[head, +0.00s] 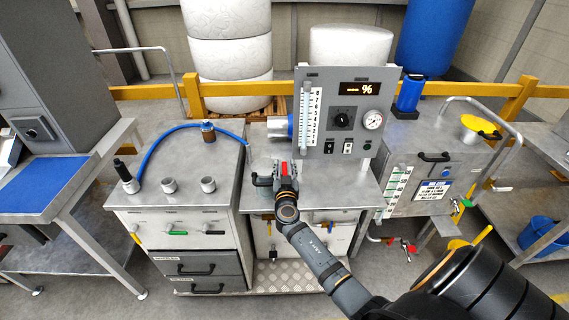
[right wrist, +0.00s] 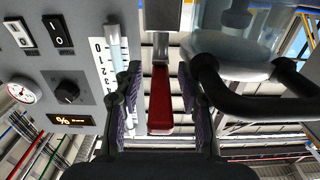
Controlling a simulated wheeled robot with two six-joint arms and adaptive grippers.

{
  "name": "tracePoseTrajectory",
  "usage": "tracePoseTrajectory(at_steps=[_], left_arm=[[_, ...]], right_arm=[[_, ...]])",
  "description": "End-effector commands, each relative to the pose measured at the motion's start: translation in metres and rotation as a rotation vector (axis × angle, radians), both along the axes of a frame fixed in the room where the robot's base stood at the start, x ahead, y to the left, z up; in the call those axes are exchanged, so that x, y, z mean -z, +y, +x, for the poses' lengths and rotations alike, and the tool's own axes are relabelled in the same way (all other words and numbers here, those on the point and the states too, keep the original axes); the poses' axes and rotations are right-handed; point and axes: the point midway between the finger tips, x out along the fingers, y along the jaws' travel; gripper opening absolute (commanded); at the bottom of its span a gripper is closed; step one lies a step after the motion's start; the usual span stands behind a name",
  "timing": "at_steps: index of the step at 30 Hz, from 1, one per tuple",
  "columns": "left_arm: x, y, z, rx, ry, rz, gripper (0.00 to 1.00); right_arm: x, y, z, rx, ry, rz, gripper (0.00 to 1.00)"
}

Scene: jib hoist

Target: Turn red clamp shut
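The red clamp (head: 284,169) shows as a small red piece above the middle steel cabinet, just below the grey control panel. In the right wrist view the red clamp lever (right wrist: 160,100) hangs from a grey metal stem, between my two finger pads. My right gripper (head: 286,183) reaches it from the front. In the right wrist view the right gripper (right wrist: 160,105) is open around the lever, with a gap visible on each side. My gripper hides part of the clamp in the head view. My left gripper is not in view.
A black curved handle (right wrist: 250,100) is close beside the right finger. The control panel (head: 345,112), with scale, dial and gauge, stands right behind the clamp. A blue hose (head: 170,140) arches over the left cabinet. A steel tank (head: 425,175) stands to the right.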

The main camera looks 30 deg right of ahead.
Motion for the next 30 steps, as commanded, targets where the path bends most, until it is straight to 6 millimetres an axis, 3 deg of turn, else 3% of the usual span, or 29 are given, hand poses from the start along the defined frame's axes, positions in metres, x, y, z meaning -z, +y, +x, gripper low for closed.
tracePoseTrajectory(at_steps=[10, 19, 30], left_arm=[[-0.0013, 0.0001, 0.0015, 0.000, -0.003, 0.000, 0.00], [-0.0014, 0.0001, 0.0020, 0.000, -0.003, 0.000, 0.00], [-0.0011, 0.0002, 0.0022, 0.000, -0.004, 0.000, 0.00]], right_arm=[[0.0005, -0.0036, 0.0054, 0.000, 0.000, 0.001, 0.40], [0.0005, -0.0033, 0.0052, 0.000, 0.001, 0.001, 0.00], [0.0008, -0.0033, 0.0051, -0.001, 0.001, 0.001, 0.00]])
